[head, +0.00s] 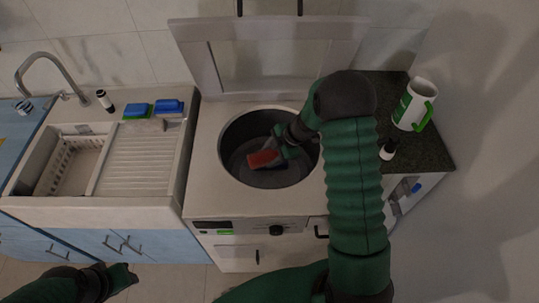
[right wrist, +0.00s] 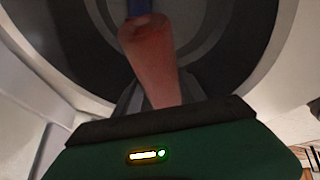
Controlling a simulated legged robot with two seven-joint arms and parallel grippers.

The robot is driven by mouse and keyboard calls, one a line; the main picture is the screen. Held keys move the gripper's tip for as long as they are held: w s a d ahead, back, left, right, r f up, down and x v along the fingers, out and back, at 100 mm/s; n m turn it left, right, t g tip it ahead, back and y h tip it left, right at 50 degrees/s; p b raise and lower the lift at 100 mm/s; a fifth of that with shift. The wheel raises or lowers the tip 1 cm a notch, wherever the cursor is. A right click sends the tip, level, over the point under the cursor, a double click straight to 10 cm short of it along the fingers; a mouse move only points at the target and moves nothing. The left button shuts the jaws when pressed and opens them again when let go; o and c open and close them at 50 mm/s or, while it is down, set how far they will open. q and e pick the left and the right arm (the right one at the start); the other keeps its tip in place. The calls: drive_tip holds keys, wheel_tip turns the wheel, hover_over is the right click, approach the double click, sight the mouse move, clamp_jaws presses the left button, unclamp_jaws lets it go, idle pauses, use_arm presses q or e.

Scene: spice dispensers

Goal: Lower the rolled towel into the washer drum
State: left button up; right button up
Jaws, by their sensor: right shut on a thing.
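The rolled towel (head: 263,159) is red and lies within the mouth of the washer drum (head: 236,140). My right gripper (head: 278,153) reaches into the drum opening from the right and is shut on the towel. In the right wrist view the towel (right wrist: 150,62) sticks out from between the fingers (right wrist: 148,98), with the dark round drum (right wrist: 215,35) around it. A small blue part shows at its far end. I cannot tell whether the towel touches the drum floor. My left gripper (head: 122,278) is low at the left, away from the washer; its jaws are unclear.
The washer lid (head: 270,55) stands open behind the drum. To the left is a sink with a drainboard (head: 140,170), a faucet (head: 50,65) and sponges (head: 168,106). On the dark counter (head: 425,150) at right stand a green and white jug (head: 412,105) and a small bottle (head: 388,150).

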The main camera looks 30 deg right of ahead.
drive_tip(key=f+b, duration=0.4)
drive_tip(key=f, duration=0.1)
drive_tip(key=shift+d+f+b, duration=0.15)
drive_tip(key=shift+d+b, duration=0.05)
drive_tip(key=shift+b, duration=0.15)
wheel_tip(320, 180, down, 12)
drive_tip(key=b, duration=0.6)
drive_tip(key=shift+a+f, duration=0.1)
drive_tip(key=shift+f, duration=0.05)
drive_tip(key=o, duration=1.5)
drive_tip(key=shift+o, duration=0.2)
